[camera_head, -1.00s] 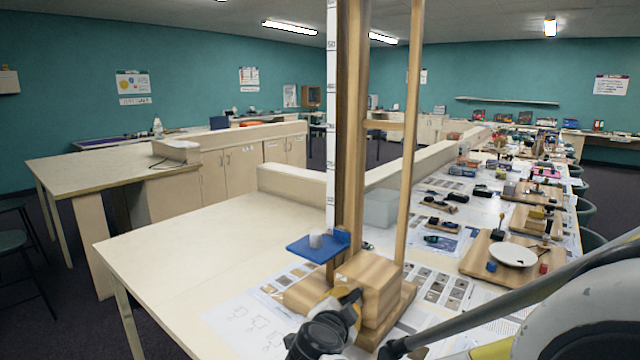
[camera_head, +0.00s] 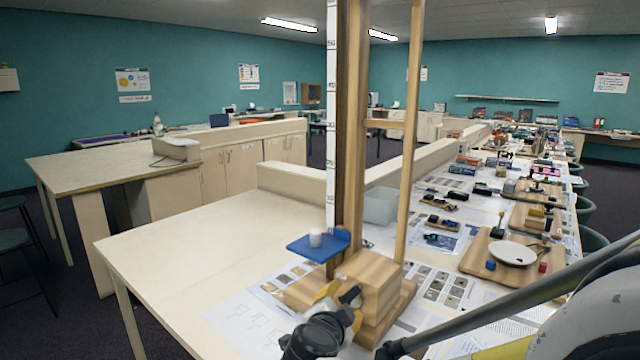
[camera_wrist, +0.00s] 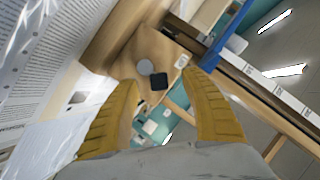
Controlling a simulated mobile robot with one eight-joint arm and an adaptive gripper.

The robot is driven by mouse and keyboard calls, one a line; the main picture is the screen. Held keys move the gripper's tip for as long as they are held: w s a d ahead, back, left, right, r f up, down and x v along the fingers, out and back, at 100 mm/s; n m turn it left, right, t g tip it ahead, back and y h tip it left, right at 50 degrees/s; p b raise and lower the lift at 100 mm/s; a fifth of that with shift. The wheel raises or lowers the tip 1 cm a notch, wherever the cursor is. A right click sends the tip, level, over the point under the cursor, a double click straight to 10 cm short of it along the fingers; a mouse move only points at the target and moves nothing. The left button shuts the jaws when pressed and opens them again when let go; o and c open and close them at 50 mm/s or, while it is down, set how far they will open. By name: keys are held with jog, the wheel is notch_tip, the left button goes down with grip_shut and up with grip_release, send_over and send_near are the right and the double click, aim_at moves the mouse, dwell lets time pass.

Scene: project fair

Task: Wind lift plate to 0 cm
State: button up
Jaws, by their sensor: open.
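The wooden lift tower (camera_head: 355,130) stands on the table, with a white scale strip (camera_head: 331,120) up its left side. A wooden block housing (camera_head: 372,282) is at the tower's foot. My gripper (camera_head: 343,293) is at the housing's near left side. In the wrist view its two yellow fingers (camera_wrist: 160,80) are spread, with a grey disc (camera_wrist: 145,67) and a black square piece (camera_wrist: 158,82) seen between them. The crank is not clearly visible; contact cannot be told.
Printed sheets (camera_head: 245,318) lie under and around the tower's base. A clear bin (camera_head: 381,206) stands behind it. To the right, a board with a white disc (camera_head: 514,254) and several other projects fill the table. The table's left part is clear.

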jog(key=p+v, duration=0.1)
jog(key=v, duration=0.5)
jog(key=shift+s+p, duration=0.2)
jog(key=shift+p, duration=0.15)
jog(key=s+d+n+g, duration=0.55)
jog(key=s+d, duration=0.35)
jog(key=d, duration=0.5)
jog(key=s+d+f+n+y, duration=0.1)
jog(key=s+n+y, duration=0.3)
jog(key=s+n, duration=0.3)
jog(key=s, duration=0.4)
jog(key=shift+s+d+f+n+g, duration=0.2)
jog(key=shift+d+f+n+g, duration=0.1)
jog(key=shift+d+n+g, duration=0.1)
